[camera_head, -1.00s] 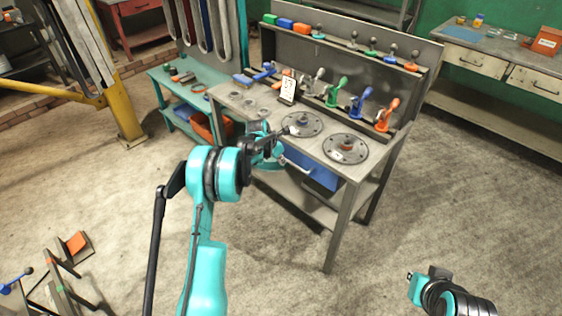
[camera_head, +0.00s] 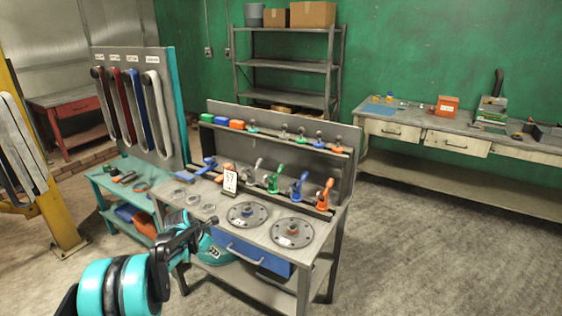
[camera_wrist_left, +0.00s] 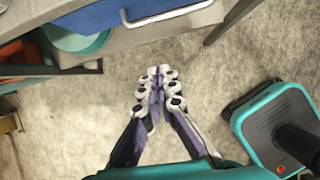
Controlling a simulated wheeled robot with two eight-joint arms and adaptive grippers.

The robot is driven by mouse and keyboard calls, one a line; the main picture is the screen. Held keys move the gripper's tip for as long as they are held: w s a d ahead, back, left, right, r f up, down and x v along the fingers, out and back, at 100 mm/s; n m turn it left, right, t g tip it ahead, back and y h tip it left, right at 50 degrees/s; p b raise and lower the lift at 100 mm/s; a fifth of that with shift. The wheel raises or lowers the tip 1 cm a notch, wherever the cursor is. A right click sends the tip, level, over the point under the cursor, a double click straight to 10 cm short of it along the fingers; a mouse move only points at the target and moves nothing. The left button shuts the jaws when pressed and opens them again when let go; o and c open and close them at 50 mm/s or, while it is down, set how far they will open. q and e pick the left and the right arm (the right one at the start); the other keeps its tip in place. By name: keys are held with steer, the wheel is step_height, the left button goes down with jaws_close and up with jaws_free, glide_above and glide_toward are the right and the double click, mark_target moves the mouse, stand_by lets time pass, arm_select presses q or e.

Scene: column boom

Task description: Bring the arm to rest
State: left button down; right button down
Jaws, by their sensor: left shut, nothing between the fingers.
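My left arm comes in from the lower left of the head view. Its gripper (camera_head: 205,225) is in front of the workbench (camera_head: 215,270), near its left front edge. In the left wrist view the fingers (camera_wrist_left: 157,85) are together, with nothing between them, over bare concrete floor. Whether the gripper touches the bench cannot be told from the head view, but the wrist view shows floor around the fingertips. My right gripper is not in view.
The bench carries two round flanged plates (camera_head: 293,232), a number card (camera_head: 230,181) and several coloured clamps. A blue drawer (camera_head: 252,252) with a handle faces me; it also shows in the wrist view (camera_wrist_left: 100,25). A teal side table (camera_head: 105,183) stands left. Floor at right is clear.

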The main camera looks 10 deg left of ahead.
arm_select(q)
steer(key=s+d+r+m+y, duration=0.1)
steer(key=s+d+r+m, duration=0.9)
steer(key=s+r+m, duration=0.45)
steer(key=s+d+f+m+t, duration=0.1)
steer(key=s+d+m, duration=0.2)
steer(key=s+m, duration=0.5)
steer(key=s+d+f+m+t+y, duration=0.1)
steer(key=s+d+m, duration=0.2)
steer(key=s+m, duration=0.5)
steer(key=s, duration=0.4)
steer(key=shift+f, duration=0.2)
steer(key=shift+s+a, duration=0.1)
